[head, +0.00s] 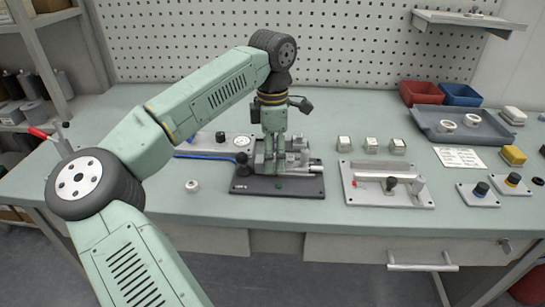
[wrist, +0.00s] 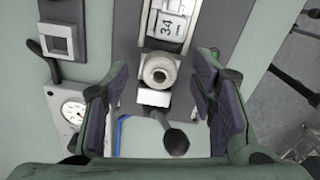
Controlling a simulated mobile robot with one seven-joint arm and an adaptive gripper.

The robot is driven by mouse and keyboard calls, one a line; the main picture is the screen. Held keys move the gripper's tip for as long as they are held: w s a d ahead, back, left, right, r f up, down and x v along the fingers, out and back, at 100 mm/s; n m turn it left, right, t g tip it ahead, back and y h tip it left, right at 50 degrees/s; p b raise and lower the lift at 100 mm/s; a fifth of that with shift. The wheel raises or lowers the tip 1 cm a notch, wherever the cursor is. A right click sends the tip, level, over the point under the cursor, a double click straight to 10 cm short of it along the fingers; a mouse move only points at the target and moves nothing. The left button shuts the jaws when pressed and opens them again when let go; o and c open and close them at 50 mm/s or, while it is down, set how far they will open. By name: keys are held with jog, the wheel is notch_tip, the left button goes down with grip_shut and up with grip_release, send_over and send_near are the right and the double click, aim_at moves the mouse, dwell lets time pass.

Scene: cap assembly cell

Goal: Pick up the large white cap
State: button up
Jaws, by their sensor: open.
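Two white caps, the left one (head: 447,126) and the right one (head: 472,120), stand in the grey tray (head: 428,131) at the back right. A smaller-looking white cap (head: 192,186) lies alone on the bench, left of the dark-based fixture (head: 252,187). My gripper (head: 270,168) points down over that fixture, far left of the tray. In the wrist view my gripper (wrist: 163,85) is open, with a pale round ring-shaped part (wrist: 160,71) of or on the fixture between its fingers. I cannot tell if that part is a cap, or whether the fingers touch it.
A plate with a clamp (head: 385,185) stands right of the fixture, with several small metal-and-white blocks (head: 371,145) behind. Red (head: 421,92) and blue (head: 461,95) bins stand at the back. Knobbed plates (head: 478,194) lie at right. A red-handled lever (head: 40,134) is at left.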

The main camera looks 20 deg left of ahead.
jog(key=shift+f, duration=0.1)
jog(key=shift+c, duration=0.3)
jog(key=c, duration=0.7)
